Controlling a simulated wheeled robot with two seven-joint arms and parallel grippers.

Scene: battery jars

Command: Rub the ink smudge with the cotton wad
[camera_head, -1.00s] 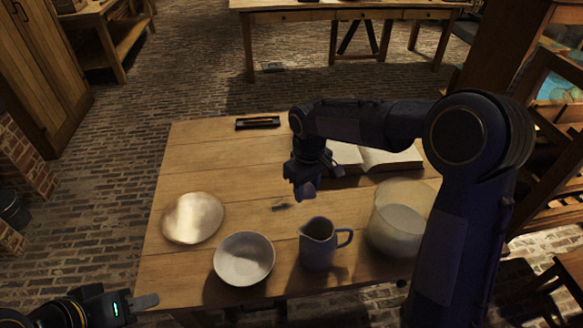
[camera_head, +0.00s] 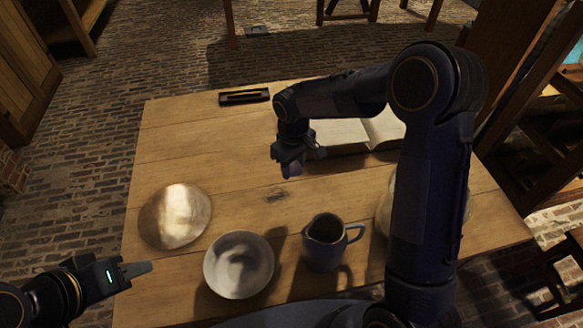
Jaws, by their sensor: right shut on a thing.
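The ink smudge (camera_head: 277,195) is a small dark mark on the wooden table (camera_head: 175,135), near its middle. My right gripper (camera_head: 291,166) is just beyond the smudge and slightly right of it in the picture, pointing down. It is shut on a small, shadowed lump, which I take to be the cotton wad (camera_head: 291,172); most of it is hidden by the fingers. The lump appears apart from the smudge. My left gripper (camera_head: 137,268) is off the table's left front edge, seen edge-on, so its opening cannot be told.
A shiny round plate (camera_head: 175,216), a white bowl (camera_head: 238,265) and a grey jug (camera_head: 326,240) stand along the front. A glass vessel (camera_head: 460,205) is mostly behind my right arm. An open book (camera_head: 340,132) and a dark tray (camera_head: 245,97) lie at the back.

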